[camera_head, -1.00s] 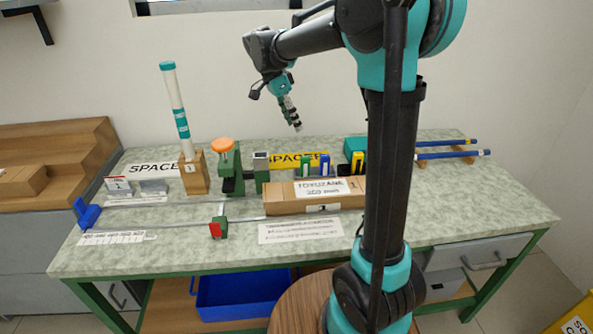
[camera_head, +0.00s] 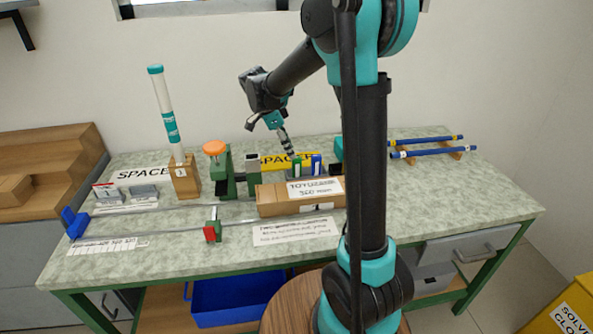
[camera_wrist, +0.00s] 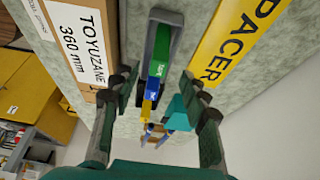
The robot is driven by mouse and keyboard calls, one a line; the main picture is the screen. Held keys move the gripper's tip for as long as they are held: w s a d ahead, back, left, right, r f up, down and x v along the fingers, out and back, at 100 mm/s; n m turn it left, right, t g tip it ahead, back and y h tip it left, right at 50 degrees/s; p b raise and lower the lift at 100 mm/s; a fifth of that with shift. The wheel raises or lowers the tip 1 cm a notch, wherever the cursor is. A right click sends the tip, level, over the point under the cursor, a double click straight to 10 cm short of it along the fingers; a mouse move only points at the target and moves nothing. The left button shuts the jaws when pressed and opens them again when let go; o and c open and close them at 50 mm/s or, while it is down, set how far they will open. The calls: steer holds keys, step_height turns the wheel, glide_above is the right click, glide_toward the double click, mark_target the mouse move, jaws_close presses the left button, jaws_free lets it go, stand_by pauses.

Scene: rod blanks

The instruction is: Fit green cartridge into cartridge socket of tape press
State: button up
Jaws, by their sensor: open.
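The green cartridge (camera_head: 296,167) stands upright behind the long cardboard box, beside the blue cartridge (camera_head: 316,164). In the wrist view the green cartridge (camera_wrist: 161,45) is in a dark rack (camera_wrist: 164,17), with the blue cartridge (camera_wrist: 154,88) and a yellow one (camera_wrist: 147,106) in line. My gripper (camera_head: 289,154) is just above the green cartridge. In the wrist view my gripper (camera_wrist: 160,78) is open, its fingers on either side of the row, holding nothing. A green press with an orange knob (camera_head: 216,148) stands left of the cartridges; I cannot make out its socket.
The cardboard box (camera_head: 280,197) lies in front of the cartridges. A white and teal tube (camera_head: 166,115) stands in a wooden block at left. Blue rods (camera_head: 430,146) rest at right. The bench's front right is clear.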

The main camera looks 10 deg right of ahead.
mark_target(297, 160)
steer(key=shift+x, duration=3.3)
steer(key=shift+d+r, duration=0.1)
steer(key=shift+c, duration=0.4)
jaws_close()
